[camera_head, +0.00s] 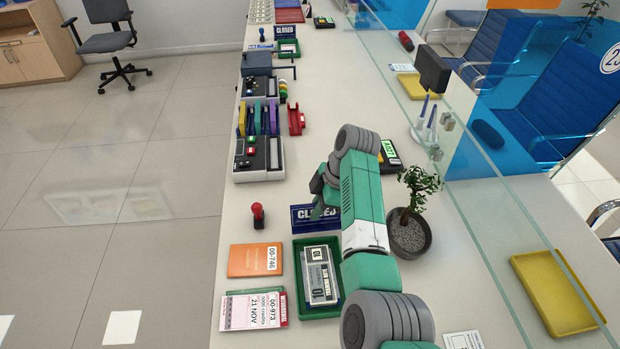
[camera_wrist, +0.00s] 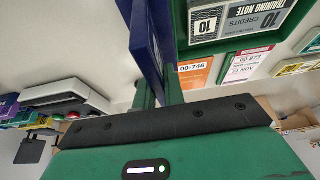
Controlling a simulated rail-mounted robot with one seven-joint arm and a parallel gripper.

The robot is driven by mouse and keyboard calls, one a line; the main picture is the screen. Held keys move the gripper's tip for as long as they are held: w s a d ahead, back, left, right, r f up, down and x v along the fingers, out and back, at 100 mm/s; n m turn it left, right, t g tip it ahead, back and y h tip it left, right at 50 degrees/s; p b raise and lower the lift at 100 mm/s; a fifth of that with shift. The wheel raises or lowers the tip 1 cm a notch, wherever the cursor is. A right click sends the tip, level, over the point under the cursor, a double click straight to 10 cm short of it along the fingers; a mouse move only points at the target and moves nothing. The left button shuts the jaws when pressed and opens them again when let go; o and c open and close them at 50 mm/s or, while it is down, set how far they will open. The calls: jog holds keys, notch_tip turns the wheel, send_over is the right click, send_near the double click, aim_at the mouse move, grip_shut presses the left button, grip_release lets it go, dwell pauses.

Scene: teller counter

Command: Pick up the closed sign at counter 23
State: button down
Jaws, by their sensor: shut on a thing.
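A dark blue closed sign (camera_head: 303,219) with white letters stands just behind the green tray, partly covered by my gripper. My gripper (camera_head: 322,208) is shut on this sign. In the wrist view the sign (camera_wrist: 147,40) is seen nearly edge-on between the green fingers (camera_wrist: 160,92). I cannot tell whether its lower edge touches the counter. A second closed sign (camera_head: 286,33) stands far down the counter. A round 23 marker (camera_head: 612,58) is at the right edge of the head view.
A green tray (camera_head: 299,284) with banknotes sits in front of the sign. An orange booklet (camera_head: 255,261) and a red stamp (camera_head: 258,216) are to the left. A potted plant (camera_head: 410,232) stands right of my arm, near the glass screen (camera_head: 470,215). A calculator-like device (camera_head: 388,154) lies behind my arm.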

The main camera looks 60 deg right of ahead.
jog(key=s+a+p, duration=0.3)
jog(key=s+a, duration=0.3)
jog(key=s, duration=0.2)
jog(key=shift+a+r, duration=0.35)
jog(key=shift+r, duration=0.05)
